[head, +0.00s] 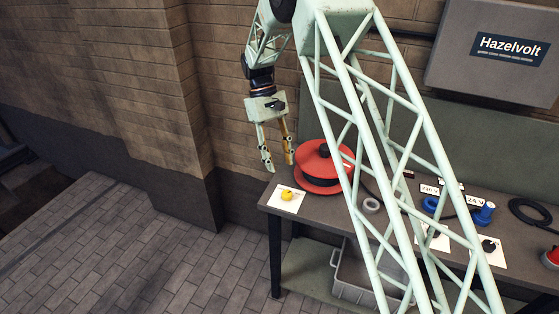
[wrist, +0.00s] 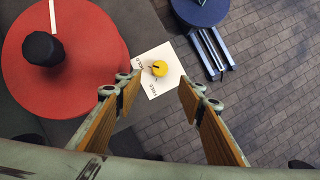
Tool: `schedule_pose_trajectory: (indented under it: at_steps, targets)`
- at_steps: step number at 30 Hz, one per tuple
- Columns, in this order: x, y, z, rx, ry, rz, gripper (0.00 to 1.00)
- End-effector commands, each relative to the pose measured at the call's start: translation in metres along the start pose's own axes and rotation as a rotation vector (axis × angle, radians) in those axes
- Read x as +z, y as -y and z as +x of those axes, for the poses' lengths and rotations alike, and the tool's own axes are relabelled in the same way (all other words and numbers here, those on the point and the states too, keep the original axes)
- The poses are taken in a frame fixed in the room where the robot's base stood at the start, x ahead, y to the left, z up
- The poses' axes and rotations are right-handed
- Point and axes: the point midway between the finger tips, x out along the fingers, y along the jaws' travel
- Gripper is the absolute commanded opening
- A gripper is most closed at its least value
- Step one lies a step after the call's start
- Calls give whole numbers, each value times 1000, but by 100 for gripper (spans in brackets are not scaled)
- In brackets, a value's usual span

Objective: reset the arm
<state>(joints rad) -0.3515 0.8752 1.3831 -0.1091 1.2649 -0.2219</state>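My gripper (head: 279,168) hangs at the end of my pale green lattice arm, pointing down beside the left end of the workbench. In the wrist view my gripper (wrist: 158,88) shows two wood-faced fingers spread apart, with nothing between them. Beyond the fingers lies a white card with a yellow knob (wrist: 160,68) on it; the knob also shows in the head view (head: 287,195). The fingers are apart from the card and the knob.
The workbench (head: 330,207) carries a red reel (head: 318,163), a grey ring (head: 371,205), blue parts (head: 484,213) and a black cable coil (head: 529,212). A grey crate (head: 352,275) stands beneath. A Hazelvolt box (head: 495,55) hangs on the brick wall. The paved floor at left is clear.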

Motion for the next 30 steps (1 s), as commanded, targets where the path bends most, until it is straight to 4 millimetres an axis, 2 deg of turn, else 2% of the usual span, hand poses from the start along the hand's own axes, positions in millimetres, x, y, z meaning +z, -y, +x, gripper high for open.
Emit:
schedule_pose_trajectory:
  at_steps: [8, 14, 20, 30]
  targets:
    - [1, 0, -1, 0, -1, 1, 36]
    - [11, -3, -11, -1, -14, 12, 36]
    - [33, -8, -31, -3, -40, 34, 36]
    - [83, -17, -68, -7, -95, 81, 36]
